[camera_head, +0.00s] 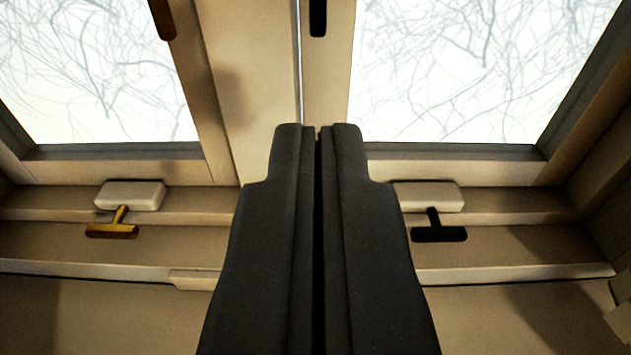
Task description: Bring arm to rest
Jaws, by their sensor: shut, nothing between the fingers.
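My gripper (318,130) is in the lower middle of the view, pointing up the picture. Its two black fingers lie side by side with only a thin dark line between them. It is shut and holds nothing. It stands in front of the middle post of a window and hides part of the frame and sill behind it. The rest of my arm is out of view.
Two window panes (90,70) (460,70) show bare branches outside. A brass handle (112,228) is at the left on the lower frame, a black handle (438,228) at the right. More handles (163,18) (318,17) show at the top. A wall edge is at the far right.

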